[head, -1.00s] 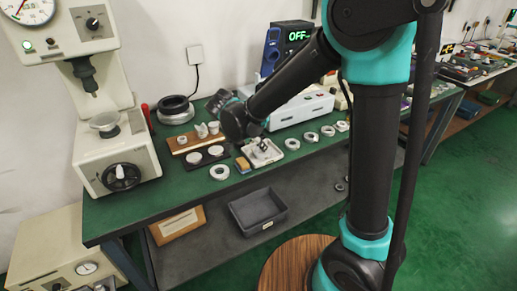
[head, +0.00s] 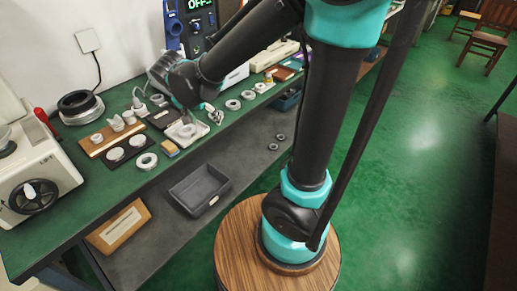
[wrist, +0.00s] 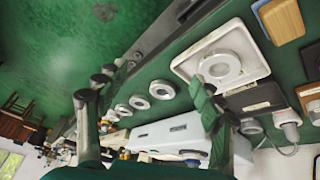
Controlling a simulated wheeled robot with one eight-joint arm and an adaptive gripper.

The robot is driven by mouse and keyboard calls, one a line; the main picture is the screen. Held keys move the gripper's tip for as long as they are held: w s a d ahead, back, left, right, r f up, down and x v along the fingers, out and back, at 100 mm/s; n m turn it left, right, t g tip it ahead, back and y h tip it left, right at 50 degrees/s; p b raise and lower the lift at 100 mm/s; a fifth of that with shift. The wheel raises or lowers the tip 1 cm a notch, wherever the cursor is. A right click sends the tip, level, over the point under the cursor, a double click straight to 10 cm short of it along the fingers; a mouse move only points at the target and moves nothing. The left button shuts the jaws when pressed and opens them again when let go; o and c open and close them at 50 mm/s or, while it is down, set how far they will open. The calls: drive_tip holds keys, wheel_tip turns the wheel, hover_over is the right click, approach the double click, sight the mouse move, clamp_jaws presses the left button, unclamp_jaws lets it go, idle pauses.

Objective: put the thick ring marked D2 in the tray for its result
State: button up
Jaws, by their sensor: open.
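Several metal rings stand in a row on the green bench, among them one (head: 232,104) nearest the white tray and one (head: 248,94) beyond it. The wrist view shows this row too, with the nearest ring (wrist: 162,89). Another ring (head: 147,161) lies near the bench's front edge. One ring (wrist: 220,66) sits in a white square tray (wrist: 181,70). No marking is readable, so I cannot tell which ring is D2 or which tray is for its result. My gripper (head: 211,112) is open and empty above the bench beside the white tray; its fingers (wrist: 143,93) are spread in the wrist view.
A dark plate with two pale discs (head: 126,163) and a wooden board with small parts (head: 97,151) lie left of the white tray. A yellowish block (head: 169,148) is beside it. A grey bin (head: 200,188) stands on the lower shelf. A long pale instrument is behind the rings.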

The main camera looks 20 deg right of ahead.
drive_tip(key=s+d+f+n+y, duration=0.1)
drive_tip(key=s+d+f+n, duration=0.1)
drive_tip(key=s+d+f, duration=0.2)
drive_tip(key=s+d+f+n+y, duration=0.1)
drive_tip(key=s+d+f+n, duration=0.2)
drive_tip(key=s+d, duration=0.5)
drive_tip(key=shift+s+d+f+y, duration=0.15)
drive_tip(key=shift+d+f+y, duration=0.3)
drive_tip(key=shift+d, duration=1.9)
